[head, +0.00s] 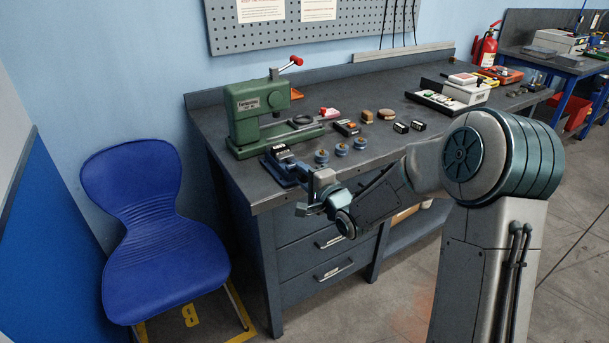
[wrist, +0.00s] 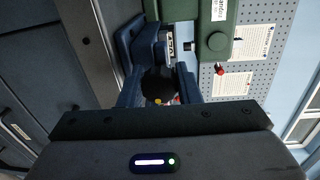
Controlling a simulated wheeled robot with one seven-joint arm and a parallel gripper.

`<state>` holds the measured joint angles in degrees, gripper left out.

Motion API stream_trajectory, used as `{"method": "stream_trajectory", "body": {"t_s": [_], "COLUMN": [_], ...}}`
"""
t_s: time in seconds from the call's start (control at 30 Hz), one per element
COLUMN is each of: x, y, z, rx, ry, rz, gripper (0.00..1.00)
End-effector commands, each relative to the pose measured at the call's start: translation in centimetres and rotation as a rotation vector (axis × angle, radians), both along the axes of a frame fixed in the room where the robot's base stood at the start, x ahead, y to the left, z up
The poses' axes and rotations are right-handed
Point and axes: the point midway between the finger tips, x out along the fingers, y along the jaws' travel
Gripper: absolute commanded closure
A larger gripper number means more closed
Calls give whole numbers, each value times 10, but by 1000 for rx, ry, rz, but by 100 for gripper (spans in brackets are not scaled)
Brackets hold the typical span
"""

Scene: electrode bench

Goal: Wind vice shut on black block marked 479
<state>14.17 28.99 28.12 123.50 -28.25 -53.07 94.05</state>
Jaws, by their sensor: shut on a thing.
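The blue vice (head: 287,170) stands at the near left corner of the bench. A black block (head: 279,149) with a white label sits between its jaws; the label shows in the wrist view (wrist: 172,47) but is too small to read surely. My gripper (head: 310,190) is at the bench's front edge, at the near end of the vice. In the wrist view my gripper (wrist: 160,92) is shut on a dark round knob (wrist: 158,80) at the vice's end. The fingers partly hide the knob. I cannot tell whether the jaws touch the block.
A green press (head: 257,108) with a red-tipped lever stands behind the vice. Several small brass-topped blue pieces (head: 341,149) are close right of it. Two more black labelled blocks (head: 401,127) lie farther right. A blue chair (head: 160,230) stands left of the bench.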

Motion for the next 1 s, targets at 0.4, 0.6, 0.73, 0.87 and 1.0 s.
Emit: {"method": "stream_trajectory", "body": {"t_s": [0.4, 0.6, 0.73, 0.87, 1.0], "x": [0, -6, -22, -46, -72], "y": [0, -4, -16, -33, -52], "z": [0, 1, 2, 5, 7], "rx": [-1, -2, -3, -3, -3], "ry": [-1, -2, -1, -1, -1], "rz": [0, 0, -3, -4, -5], "gripper": [48, 48, 48, 48, 48]}}
